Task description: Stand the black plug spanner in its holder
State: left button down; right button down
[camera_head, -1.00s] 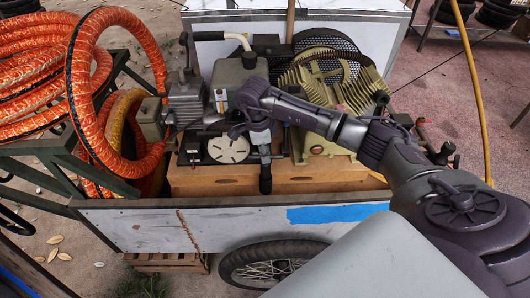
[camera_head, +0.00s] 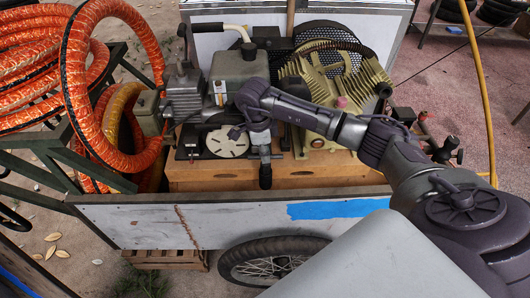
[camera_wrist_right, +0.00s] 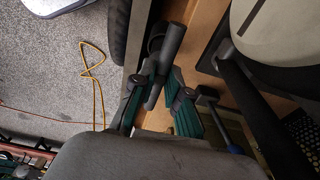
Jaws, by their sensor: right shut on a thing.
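My right gripper (camera_head: 264,157) is over the near side of the cart's wooden deck and points down. It is shut on the black plug spanner (camera_head: 265,180), a short dark cylinder that shows below the fingers. In the right wrist view the spanner (camera_wrist_right: 168,52) sticks out between the two green-padded fingers (camera_wrist_right: 163,100), its far end near the deck edge. The fingers cover part of it. I cannot make out the holder for certain. My left gripper is not in view.
A pale disc (camera_head: 227,144) on a black base stands just left of the gripper. The grey motor (camera_head: 240,68) and finned compressor (camera_head: 335,85) stand behind. The cart's side panel (camera_head: 150,223) is in front. Orange hose coils (camera_head: 82,90) are at left.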

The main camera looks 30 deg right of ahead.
jog(key=shift+f+b, duration=1.5)
jog(key=shift+f, duration=0.45)
jog(key=c, duration=1.1)
grip_release()
jog(key=shift+o, duration=0.2)
jog(key=o, duration=0.3)
jog(key=shift+r, duration=0.1)
jog(key=shift+r+p, duration=2)
jog(key=shift+r, duration=1)
